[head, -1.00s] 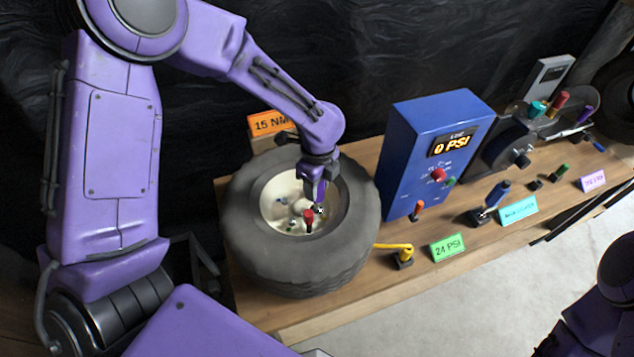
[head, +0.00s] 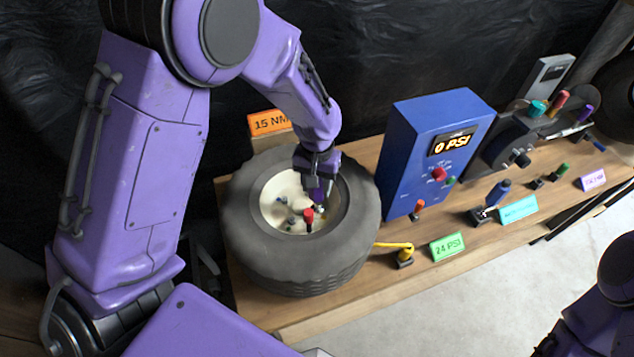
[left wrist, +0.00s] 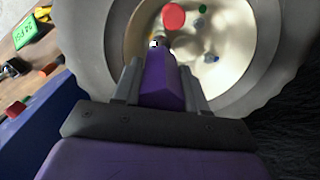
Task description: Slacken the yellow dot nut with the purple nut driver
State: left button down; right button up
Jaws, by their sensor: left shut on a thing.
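The wheel (head: 250,245) lies flat on the bench, its cream rim facing up. My left gripper (head: 317,180) is over the right part of the rim, shut on the purple nut driver (left wrist: 160,80). The driver points down into the rim, and its silver tip (left wrist: 155,43) is near a small yellow mark (left wrist: 157,28). I cannot tell whether the tip is seated on the yellow dot nut. A red-topped piece (head: 308,214) stands close to the driver; it shows large in the left wrist view (left wrist: 173,16). Blue and green dots lie across the rim.
A blue gauge box (head: 405,165) reading 0 PSI stands right of the wheel. An orange 15 NM sign (head: 269,122) is behind the wheel.

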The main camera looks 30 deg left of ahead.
pick_arm(q)
jog(key=n, duration=0.3)
jog(key=shift+n, duration=0.4)
jog(key=shift+r+p, duration=0.65)
jog(key=shift+r, duration=2.8)
